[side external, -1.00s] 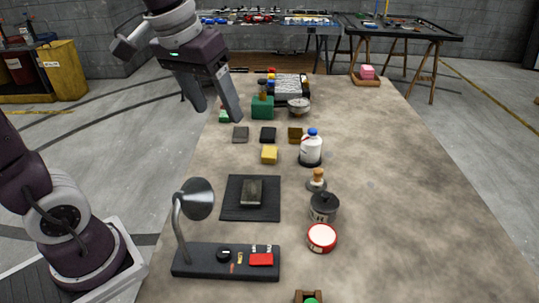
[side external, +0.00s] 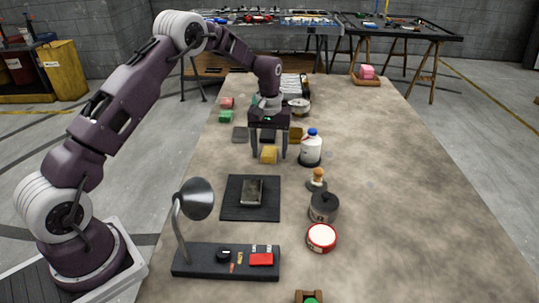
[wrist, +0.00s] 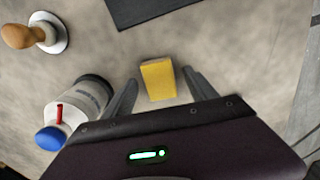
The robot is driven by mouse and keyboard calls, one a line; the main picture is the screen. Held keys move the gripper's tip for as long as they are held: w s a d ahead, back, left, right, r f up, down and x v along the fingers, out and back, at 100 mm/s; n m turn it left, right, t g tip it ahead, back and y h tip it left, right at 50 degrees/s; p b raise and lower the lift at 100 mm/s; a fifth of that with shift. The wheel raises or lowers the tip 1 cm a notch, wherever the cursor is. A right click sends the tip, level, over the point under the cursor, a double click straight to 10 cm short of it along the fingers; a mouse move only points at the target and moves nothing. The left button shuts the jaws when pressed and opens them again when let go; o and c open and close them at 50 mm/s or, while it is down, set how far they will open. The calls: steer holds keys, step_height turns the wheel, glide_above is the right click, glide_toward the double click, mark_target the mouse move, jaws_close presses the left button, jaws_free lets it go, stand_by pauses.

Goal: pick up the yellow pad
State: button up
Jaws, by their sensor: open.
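The yellow pad (side external: 268,155) is a small block lying on the long table. In the wrist view the yellow pad (wrist: 158,79) lies between my two fingertips, with bare table on both sides of it. My gripper (side external: 269,156) is open, pointing down, with one finger to the left and one to the right of the pad. The fingers (wrist: 160,86) do not appear to touch it in the wrist view. I cannot tell exactly how high the fingertips are above the table.
A white bottle with a blue cap (side external: 311,149) stands close to the right finger. A dark mat (side external: 237,212) with a dark block on it lies nearer the camera. Dark pad (side external: 240,134) and brown pad (side external: 296,134) lie behind. A lamp (side external: 196,200) stands at front left.

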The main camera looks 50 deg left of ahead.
mark_target(269, 151)
steer(key=c, duration=1.4)
step_height(269, 151, up, 10)
